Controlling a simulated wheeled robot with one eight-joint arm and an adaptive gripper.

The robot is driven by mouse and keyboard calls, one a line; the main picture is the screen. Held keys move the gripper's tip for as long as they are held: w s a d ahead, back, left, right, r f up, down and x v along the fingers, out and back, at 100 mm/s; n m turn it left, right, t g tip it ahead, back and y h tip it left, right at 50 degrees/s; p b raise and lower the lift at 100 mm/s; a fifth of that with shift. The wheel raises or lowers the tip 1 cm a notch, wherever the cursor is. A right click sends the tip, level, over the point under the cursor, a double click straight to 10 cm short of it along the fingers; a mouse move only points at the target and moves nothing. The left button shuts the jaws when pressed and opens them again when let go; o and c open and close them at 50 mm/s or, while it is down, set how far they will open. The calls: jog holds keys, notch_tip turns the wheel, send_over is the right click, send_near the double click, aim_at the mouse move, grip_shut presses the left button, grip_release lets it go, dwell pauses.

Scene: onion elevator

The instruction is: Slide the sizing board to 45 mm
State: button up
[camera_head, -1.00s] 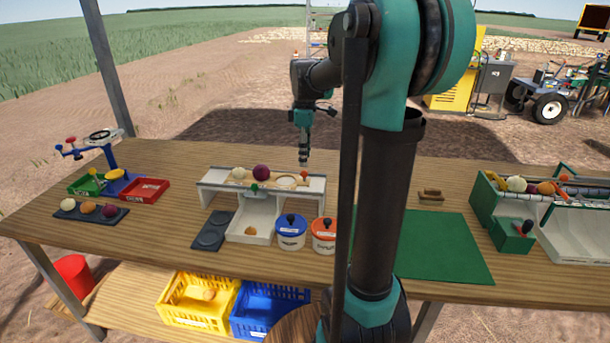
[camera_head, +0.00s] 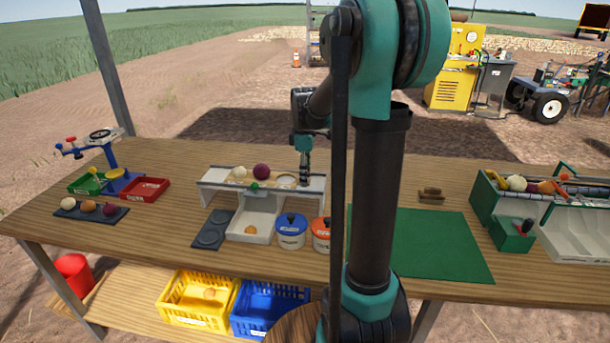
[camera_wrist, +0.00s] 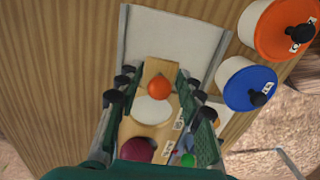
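The sizing board is a light wooden strip (camera_wrist: 158,70) lying in a white grading stand (camera_head: 212,176). It has a round pale opening (camera_wrist: 152,110) and an orange-red knob (camera_wrist: 187,87) near its upper end in the wrist view. A purple onion (camera_head: 261,172) sits further along the stand. My gripper (camera_head: 305,181) is low over the right part of the stand, pointing down. In the wrist view my gripper (camera_wrist: 156,76) is open, with its fingers on either side of the board and knob. I cannot tell whether they touch anything. The gripper hides the knob in the head view.
A blue-lidded pot (camera_head: 291,231) and an orange-lidded pot (camera_head: 321,234) stand in front of the stand. A white chute (camera_head: 258,212) slopes forward from it, beside a dark plate (camera_head: 212,230). A balance with trays is at left; a green-sided machine (camera_head: 484,200) is at right.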

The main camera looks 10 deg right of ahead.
grip_shut()
jog(key=s+d, duration=0.3)
jog(key=d, duration=0.4)
jog(key=shift+d, duration=0.3)
dwell(0.6)
jog(key=o, duration=0.6)
grip_release()
jog(key=shift+r, duration=3.05)
jog(key=shift+s, duration=0.1)
